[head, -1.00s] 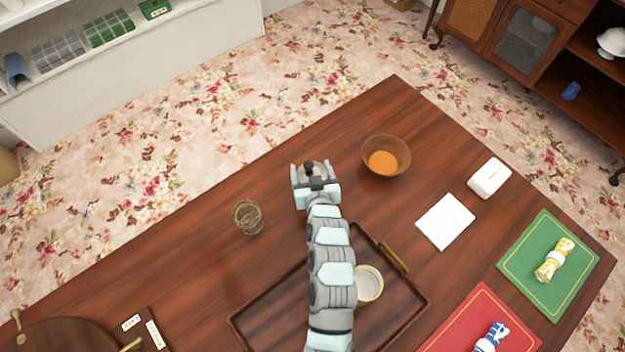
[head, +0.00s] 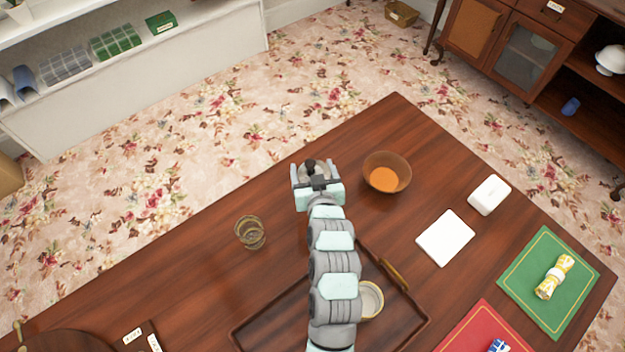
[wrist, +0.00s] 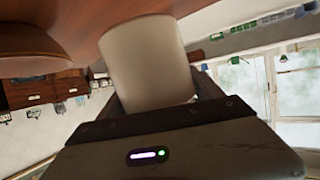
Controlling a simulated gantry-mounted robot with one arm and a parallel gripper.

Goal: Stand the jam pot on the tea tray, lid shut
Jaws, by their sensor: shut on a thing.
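My gripper (head: 317,172) is at the far side of the table, left of the brown bowl, with its fingers on either side of a round pot. The wrist view shows this jam pot (wrist: 148,62) as a plain pale cylinder between the fingers. From above, a grey top with a dark knob (head: 311,163) shows there; I cannot tell whether the lid is fully shut. Whether the pot touches the table is unclear. The dark wooden tea tray (head: 262,322) lies nearer, partly hidden under my arm. A cream round dish (head: 370,299) stands on it, partly covered by my arm.
The brown bowl with orange contents (head: 386,174) stands close to the right of my gripper. A glass (head: 250,232) is to the left. A white square (head: 446,238) and white box (head: 490,194) lie right. Green (head: 530,295) and red (head: 470,335) mats lie at front right.

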